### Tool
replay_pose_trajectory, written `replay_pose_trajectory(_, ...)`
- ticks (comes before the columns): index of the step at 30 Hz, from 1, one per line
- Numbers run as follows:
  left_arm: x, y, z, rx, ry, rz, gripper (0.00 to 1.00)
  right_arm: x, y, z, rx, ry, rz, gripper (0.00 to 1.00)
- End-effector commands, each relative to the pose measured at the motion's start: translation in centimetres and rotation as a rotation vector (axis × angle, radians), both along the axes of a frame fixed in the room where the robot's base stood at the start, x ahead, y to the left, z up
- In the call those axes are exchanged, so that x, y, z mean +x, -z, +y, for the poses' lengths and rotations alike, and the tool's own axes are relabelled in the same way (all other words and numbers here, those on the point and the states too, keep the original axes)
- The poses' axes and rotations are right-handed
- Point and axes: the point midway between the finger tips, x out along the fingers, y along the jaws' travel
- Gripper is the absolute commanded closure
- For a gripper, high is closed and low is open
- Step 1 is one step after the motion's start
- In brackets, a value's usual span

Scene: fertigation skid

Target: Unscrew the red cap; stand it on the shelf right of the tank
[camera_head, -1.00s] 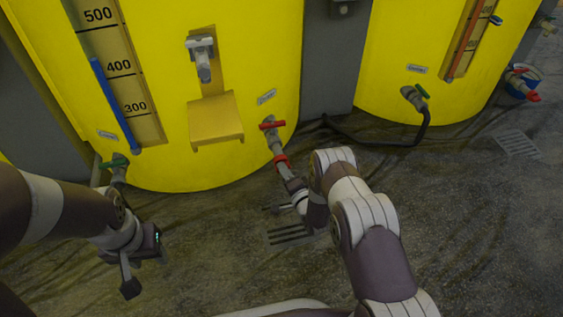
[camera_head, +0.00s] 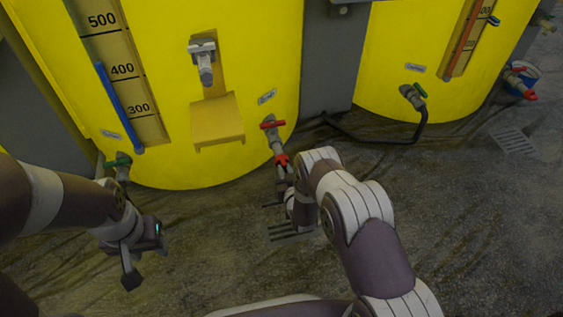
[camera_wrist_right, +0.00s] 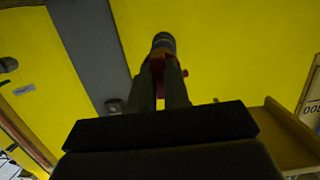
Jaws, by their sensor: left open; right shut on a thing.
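The red cap (camera_head: 281,160) is on the lower end of the outlet pipe below the red-handled valve (camera_head: 272,125), at the front of the large yellow tank (camera_head: 165,60). My right gripper (camera_head: 283,172) is shut on the cap from below. In the right wrist view, the two fingers (camera_wrist_right: 172,85) close on the red cap (camera_wrist_right: 157,62), with the grey pipe beyond; the fingers hide part of the cap. I cannot tell how far it is unscrewed. My left gripper (camera_head: 147,262) is open and empty above the floor at left. A yellow shelf (camera_head: 218,122) juts from the tank's front.
A green-handled valve (camera_head: 117,162) is near my left arm. A grey spout (camera_head: 204,62) hangs above the shelf. A second yellow tank (camera_head: 400,45) at right has a green-handled valve (camera_head: 419,90) and a black hose (camera_head: 385,142). The floor at right is clear around a drain grate (camera_head: 514,140).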

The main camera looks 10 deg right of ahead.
Motion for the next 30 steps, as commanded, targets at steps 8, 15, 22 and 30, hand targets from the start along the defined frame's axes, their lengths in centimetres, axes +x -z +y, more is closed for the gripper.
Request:
replay_pose_trajectory(8, 0.0, -1.1, 0.0, 0.0, 0.0, 0.0, 0.55, -1.7, -0.1, 0.0, 0.001, -0.002, 0.003, 1.0)
replay_pose_trajectory(15, 0.0, -1.6, 0.0, 0.0, 0.0, 0.0, 0.55, -2.7, 0.0, 0.0, 0.001, -0.002, 0.003, 1.0)
replay_pose_trajectory(22, 0.0, -3.2, 0.0, 0.0, 0.0, 0.0, 0.55, -5.4, -0.2, -0.1, 0.001, -0.002, 0.005, 1.0)
replay_pose_trajectory(30, 0.0, -3.3, 0.0, 0.0, 0.0, 0.0, 0.55, -6.5, 0.1, -0.2, 0.001, -0.002, 0.003, 1.0)
